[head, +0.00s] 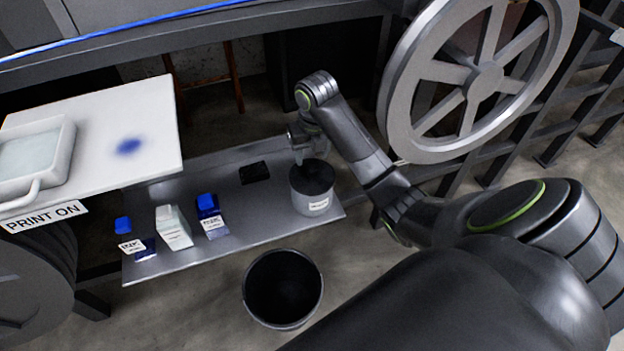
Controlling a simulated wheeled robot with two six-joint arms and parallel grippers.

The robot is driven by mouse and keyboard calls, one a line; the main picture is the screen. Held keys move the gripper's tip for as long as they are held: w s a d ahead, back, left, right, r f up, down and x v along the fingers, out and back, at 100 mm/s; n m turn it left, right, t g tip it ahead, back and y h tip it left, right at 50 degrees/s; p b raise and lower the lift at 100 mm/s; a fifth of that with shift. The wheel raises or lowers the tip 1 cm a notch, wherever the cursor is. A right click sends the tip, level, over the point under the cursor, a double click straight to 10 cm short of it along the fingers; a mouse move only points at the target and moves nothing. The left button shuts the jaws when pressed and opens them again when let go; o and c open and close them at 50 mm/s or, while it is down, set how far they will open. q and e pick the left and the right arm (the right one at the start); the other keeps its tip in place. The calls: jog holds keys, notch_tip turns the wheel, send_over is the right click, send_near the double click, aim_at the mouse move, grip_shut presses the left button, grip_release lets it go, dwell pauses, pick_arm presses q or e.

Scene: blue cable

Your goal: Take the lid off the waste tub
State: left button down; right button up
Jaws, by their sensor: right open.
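The waste tub (312,199) is a light grey round container with a label, standing upright near the right end of the grey metal shelf. Its dark lid (313,176) is on its top. My right gripper (299,160) is open, pointing down at the back left edge of the lid. I cannot tell whether the fingertips touch the lid. My right arm reaches in from the right. My left gripper is not in view.
An open dark bin (283,288) is on the floor in front. A large spoked wheel (484,80) stands behind my right arm.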

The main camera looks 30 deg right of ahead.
aim_at(312, 168)
jog(key=shift+f, duration=2.75)
jog(key=shift+d, duration=0.1)
grip_shut()
